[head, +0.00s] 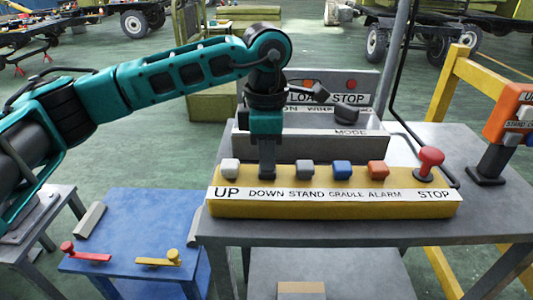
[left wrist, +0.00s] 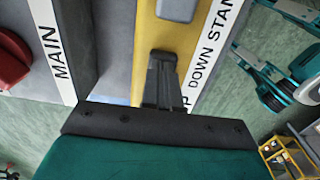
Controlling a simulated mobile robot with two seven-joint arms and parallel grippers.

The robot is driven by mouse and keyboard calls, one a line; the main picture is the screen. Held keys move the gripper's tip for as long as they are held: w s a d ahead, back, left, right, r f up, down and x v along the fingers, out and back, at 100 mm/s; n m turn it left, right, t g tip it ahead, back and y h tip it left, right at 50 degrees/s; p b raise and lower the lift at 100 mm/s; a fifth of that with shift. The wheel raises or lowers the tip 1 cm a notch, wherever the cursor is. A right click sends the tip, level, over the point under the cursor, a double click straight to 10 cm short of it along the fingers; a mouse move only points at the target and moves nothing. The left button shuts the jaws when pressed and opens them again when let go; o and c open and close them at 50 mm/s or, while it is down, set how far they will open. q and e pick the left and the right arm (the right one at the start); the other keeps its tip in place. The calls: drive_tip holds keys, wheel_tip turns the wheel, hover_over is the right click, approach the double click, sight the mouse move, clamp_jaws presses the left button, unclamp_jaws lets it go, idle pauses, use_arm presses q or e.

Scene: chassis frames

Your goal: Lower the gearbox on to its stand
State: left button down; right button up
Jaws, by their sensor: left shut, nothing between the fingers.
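A yellow control box (head: 300,207) with a row of labelled buttons stands on a grey table. Its buttons are a white one over UP (head: 230,168), a grey one over STAND (head: 304,169), a blue one over CRADLE (head: 341,169) and an orange one over ALARM (head: 378,169). A red mushroom knob (head: 430,160) is over STOP. My left gripper (head: 267,176) is shut, pointing down at the DOWN place and hiding any button there. In the left wrist view its fingers (left wrist: 163,62) are together over the yellow box, beside the DOWN label. Contact cannot be told. I see no gearbox.
Behind the box is a grey panel (head: 347,142) with a dark knob and a MODE label. A thin post and a cable rise behind it. An orange labelled box (head: 508,112) stands at right near a yellow frame. A blue table (head: 135,222) with two levers is at left.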

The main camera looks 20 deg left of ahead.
use_arm(q)
drive_tip(key=shift+s+d+f, duration=0.1)
drive_tip(key=shift+s+f, duration=0.05)
drive_tip(key=shift+s, duration=0.05)
drive_tip(key=r+p, duration=0.2)
drive_tip(key=r, duration=0.1)
drive_tip(key=shift+w+r+p, duration=0.15)
drive_tip(key=shift+w+p, duration=0.05)
drive_tip(key=shift+p, duration=0.1)
wheel_tip(320, 180, up, 11)
use_arm(e)
drive_tip(key=shift+s+d+r+h, duration=0.3)
drive_tip(key=shift+s+r, duration=0.05)
drive_tip(key=shift+r, duration=0.35)
drive_tip(key=shift+w+r, duration=0.1)
